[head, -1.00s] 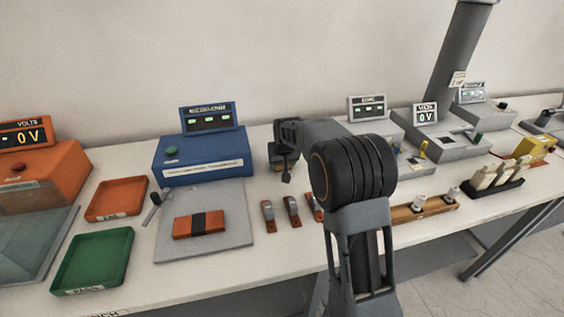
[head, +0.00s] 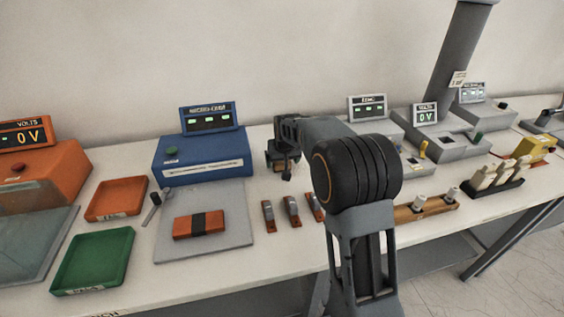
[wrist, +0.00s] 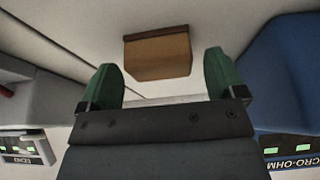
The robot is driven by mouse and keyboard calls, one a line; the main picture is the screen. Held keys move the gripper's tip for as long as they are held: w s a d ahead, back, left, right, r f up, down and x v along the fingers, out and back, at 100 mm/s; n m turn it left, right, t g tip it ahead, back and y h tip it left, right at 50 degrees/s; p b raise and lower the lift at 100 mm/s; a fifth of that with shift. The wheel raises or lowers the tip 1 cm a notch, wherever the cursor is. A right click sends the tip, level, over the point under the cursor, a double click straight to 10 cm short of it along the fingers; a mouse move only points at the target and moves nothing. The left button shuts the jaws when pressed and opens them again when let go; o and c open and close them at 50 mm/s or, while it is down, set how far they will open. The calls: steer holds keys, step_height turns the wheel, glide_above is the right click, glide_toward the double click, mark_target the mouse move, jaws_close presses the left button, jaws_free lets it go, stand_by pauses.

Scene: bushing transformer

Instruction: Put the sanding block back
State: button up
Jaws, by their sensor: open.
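A tan block with a dark brown edge (wrist: 157,57), which looks like the sanding block, rests on the white bench in the wrist view. My gripper (wrist: 162,80) is open, with one green finger to each side of the line to the block. The block lies beyond the fingertips, with no visible contact. In the head view my gripper (head: 283,166) is low over the back of the bench, right of the blue meter; it mostly hides the block there.
The blue micro-ohm meter (head: 203,157) stands close left of my gripper. Small copper-ended pieces (head: 291,211) lie in front. A grey mat (head: 236,235) holds an orange block with a black band (head: 199,224). Green (head: 92,260) and orange (head: 117,198) trays sit left, both empty.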

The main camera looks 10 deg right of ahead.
steer(key=v, duration=1)
steer(key=shift+g, duration=0.7)
steer(key=s+f, duration=0.2)
steer(key=s, duration=0.7)
steer(key=s+f, duration=0.2)
steer(key=s, duration=0.7)
steer(key=s+f, duration=0.2)
steer(key=s, duration=0.6)
steer(key=shift+s+a, duration=0.15)
steer(key=shift+s, duration=0.25)
steer(key=shift+r, duration=0.1)
